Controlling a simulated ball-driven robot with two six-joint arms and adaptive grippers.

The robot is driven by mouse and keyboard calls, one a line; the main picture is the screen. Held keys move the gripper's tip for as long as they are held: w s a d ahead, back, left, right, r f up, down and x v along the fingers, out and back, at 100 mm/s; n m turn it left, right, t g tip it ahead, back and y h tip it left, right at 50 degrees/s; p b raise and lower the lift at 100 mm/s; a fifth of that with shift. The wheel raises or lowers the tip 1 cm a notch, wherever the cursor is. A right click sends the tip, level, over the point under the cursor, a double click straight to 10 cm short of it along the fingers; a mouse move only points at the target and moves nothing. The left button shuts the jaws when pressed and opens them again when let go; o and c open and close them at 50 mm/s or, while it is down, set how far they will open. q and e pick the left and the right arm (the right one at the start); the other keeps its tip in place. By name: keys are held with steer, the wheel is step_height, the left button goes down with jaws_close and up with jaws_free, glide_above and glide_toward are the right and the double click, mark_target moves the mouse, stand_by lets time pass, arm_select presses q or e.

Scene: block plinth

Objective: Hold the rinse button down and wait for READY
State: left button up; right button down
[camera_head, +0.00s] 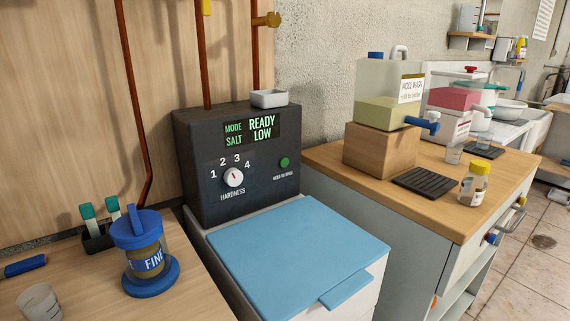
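The rinse button (284,162) is a small round green button on the right of the dark control panel (207,195), above small lettering that seems to read "hold to rinse". Nothing touches it. The display (250,128) reads MODE READY and SALT LOW in green letters. A white hardness dial (234,178) with a red mark sits left of the button, ringed by numbers 1 to 4. Neither of my grippers is in view.
A blue lid (290,252) covers the cabinet below the panel. A small grey tray (269,98) sits on top. A blue-lidded jar (146,258) stands on the left counter. A wool wash jug (388,92) stands on a wooden block (380,150) at right. The panel front is unobstructed.

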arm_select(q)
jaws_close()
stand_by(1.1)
